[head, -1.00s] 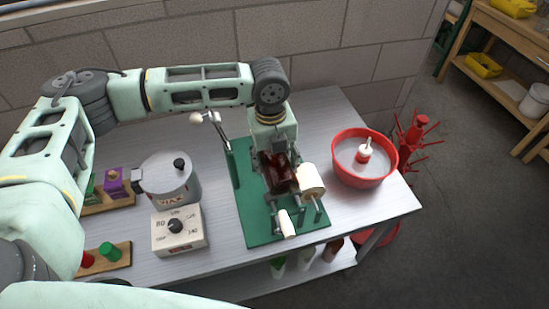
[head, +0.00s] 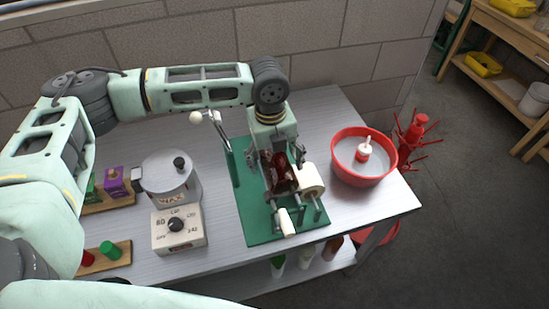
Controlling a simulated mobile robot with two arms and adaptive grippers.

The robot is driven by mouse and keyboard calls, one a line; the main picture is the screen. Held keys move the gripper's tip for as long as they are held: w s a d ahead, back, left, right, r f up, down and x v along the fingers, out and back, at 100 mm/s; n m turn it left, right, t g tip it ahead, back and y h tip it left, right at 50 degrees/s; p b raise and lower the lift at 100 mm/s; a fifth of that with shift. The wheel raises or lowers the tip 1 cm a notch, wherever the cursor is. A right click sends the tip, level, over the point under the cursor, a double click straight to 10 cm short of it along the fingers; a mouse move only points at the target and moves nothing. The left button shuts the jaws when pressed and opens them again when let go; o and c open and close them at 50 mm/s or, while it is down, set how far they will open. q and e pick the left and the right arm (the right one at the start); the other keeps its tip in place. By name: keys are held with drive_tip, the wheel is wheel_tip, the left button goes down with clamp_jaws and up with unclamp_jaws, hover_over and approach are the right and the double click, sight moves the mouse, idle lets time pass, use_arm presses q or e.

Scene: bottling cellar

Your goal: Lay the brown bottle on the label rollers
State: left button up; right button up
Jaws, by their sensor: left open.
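The brown bottle (head: 281,176) lies on its side on the label rollers, in the middle of the green labelling stand (head: 257,223). A white label roll (head: 311,180) is on the right of the bottle, and a smaller white roller (head: 287,221) is at the front. My left gripper (head: 279,158) points down over the bottle from behind. Its fingers are open, one on either side of the bottle's back part. The rollers under the bottle are mostly hidden. My right gripper is out of view.
A wax pot (head: 170,178) and a dial box (head: 179,229) stand left of the stand. A red basin (head: 364,157) is at the right, with a red bottle tree (head: 412,138) beyond the table edge. A lever with a white knob (head: 197,118) rises behind left.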

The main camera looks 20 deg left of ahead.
use_arm(q)
drive_tip(key=shift+f, duration=0.15)
drive_tip(key=r, duration=1.2)
drive_tip(key=shift+s+a+r, duration=0.15)
drive_tip(key=shift+s+a, duration=0.05)
drive_tip(key=shift+a, duration=0.05)
